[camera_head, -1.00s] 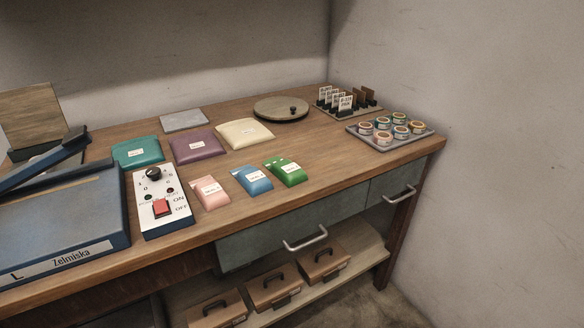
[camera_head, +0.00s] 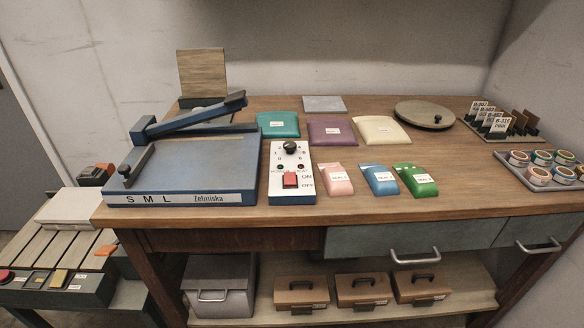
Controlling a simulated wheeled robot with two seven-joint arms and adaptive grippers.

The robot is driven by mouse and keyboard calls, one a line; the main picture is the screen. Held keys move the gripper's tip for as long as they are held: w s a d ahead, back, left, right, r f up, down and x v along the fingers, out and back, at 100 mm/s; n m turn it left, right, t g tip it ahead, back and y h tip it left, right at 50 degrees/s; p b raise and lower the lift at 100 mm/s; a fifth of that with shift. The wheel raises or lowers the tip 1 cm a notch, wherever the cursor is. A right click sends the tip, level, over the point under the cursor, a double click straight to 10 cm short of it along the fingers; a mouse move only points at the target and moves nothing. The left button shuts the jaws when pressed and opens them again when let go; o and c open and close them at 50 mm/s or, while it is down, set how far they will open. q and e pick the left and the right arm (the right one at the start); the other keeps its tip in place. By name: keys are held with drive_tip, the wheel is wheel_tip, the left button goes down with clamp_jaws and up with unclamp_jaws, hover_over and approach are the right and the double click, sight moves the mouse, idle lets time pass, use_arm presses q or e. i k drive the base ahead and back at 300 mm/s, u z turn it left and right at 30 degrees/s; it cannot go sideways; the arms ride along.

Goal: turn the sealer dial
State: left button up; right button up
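The sealer's control box (camera_head: 285,184) is a white-topped panel with blue sides, standing on the wooden table. Its black dial (camera_head: 291,147) is at the far end, with printed numbers around it. A red switch (camera_head: 290,180) sits nearer the front, beside ON and OFF marks. Small indicator lamps lie between dial and switch. The blue sealer (camera_head: 195,165), marked S M L and Zelmiska, stands just left of the box with its arm raised at a slant. Neither of my grippers shows in the head view.
Teal (camera_head: 278,124), purple (camera_head: 331,132) and cream (camera_head: 381,130) packets lie behind the box. Pink, blue and green packets lie to its right. A round turntable (camera_head: 424,114) and a tray of tape rolls (camera_head: 541,172) are farther right. A slatted bench (camera_head: 60,240) stands at left.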

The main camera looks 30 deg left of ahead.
sight(290, 146)
drive_tip(key=u, duration=0.8)
drive_tip(key=i, duration=1.1)
drive_tip(key=u, duration=0.15)
